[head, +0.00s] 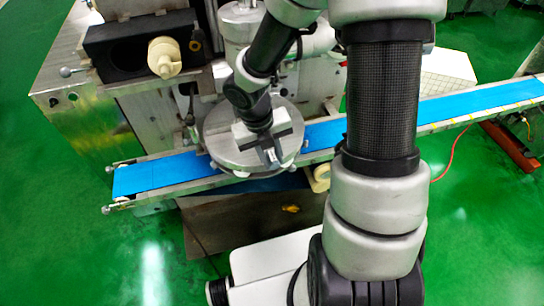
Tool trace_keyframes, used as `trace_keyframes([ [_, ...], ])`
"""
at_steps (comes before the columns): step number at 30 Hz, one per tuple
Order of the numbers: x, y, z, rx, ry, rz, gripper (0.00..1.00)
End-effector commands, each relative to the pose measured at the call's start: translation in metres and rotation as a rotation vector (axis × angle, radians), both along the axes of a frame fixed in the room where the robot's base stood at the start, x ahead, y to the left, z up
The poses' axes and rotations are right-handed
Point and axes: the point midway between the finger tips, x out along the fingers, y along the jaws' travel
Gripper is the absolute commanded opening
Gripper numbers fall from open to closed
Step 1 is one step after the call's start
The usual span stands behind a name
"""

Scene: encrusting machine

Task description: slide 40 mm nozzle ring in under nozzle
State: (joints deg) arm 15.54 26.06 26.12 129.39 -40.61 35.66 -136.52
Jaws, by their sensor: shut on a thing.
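My gripper (270,156) reaches down from above, over the round metal plate (222,143) of the encrusting machine. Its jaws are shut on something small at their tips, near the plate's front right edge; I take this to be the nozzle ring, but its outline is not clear. I cannot tell whether it touches the machine. The nozzle itself cannot be made out; my gripper and arm cover much of this part of the machine.
A blue conveyor belt (158,175) runs under the plate and up to the right (470,103). A black block (125,47) with a cream knob (164,57) sits at the upper left. My arm hides the belt's middle. Green floor (70,240) is clear at the left.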

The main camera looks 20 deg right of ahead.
Motion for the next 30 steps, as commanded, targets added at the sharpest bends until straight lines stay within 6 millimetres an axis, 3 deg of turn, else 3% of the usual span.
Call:
trace_keyframes([
  [21,0.044,0.000,0.000,0.001,0.000,0.000,0.00],
  [30,0.048,0.000,0.000,0.000,0.000,0.000,0.00],
])
